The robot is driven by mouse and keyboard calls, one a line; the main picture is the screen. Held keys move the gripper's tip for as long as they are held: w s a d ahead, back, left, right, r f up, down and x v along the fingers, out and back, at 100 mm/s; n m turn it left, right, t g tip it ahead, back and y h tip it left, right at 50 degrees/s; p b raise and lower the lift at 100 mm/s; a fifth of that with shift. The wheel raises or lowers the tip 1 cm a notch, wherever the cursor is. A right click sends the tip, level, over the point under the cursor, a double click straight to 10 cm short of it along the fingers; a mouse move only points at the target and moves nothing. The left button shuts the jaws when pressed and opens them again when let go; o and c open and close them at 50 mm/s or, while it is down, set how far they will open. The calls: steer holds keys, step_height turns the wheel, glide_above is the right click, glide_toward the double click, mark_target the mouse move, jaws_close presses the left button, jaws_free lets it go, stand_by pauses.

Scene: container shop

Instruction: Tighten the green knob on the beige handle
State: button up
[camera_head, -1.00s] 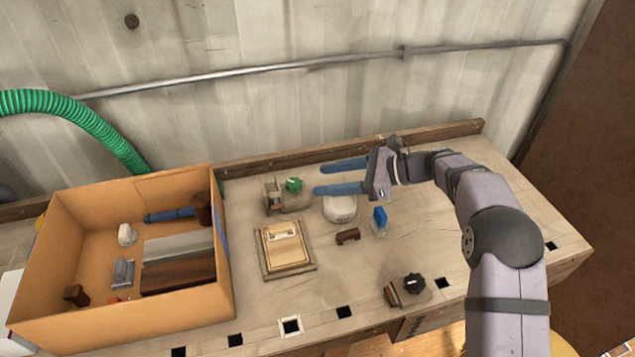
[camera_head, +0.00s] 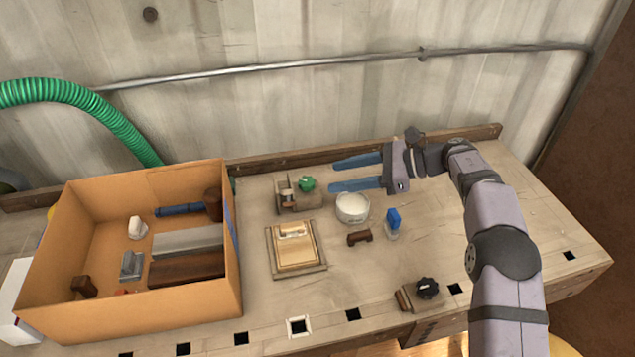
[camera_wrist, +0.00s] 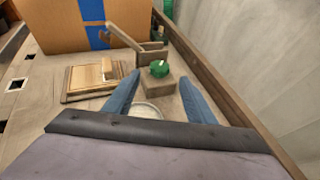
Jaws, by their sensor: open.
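The green knob (camera_head: 307,184) sits on a beige wooden block with upright pieces, the beige handle (camera_head: 289,197), near the back of the bench. In the wrist view the green knob (camera_wrist: 159,68) is on top of the beige block (camera_wrist: 156,86), ahead of and between my fingers. My gripper (camera_head: 330,175) is open and empty, with its two blue fingers pointing left toward the knob. In the head view the fingertips are just right of the knob, apart from it. The wrist view shows both blue fingers (camera_wrist: 163,88) spread.
A white round container (camera_head: 352,208) stands below my fingers. A wooden framed board (camera_head: 297,265), a brown handle (camera_head: 360,238), a blue-topped item (camera_head: 393,220) and a black knob (camera_head: 427,288) lie nearer the front. An orange box (camera_head: 150,305) of items fills the left. A wooden ledge (camera_head: 400,148) runs behind.

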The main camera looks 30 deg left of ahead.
mark_target(311, 181)
steer(key=shift+p+x, duration=0.75)
steer(key=shift+x, duration=2.95)
steer(key=c, duration=1)
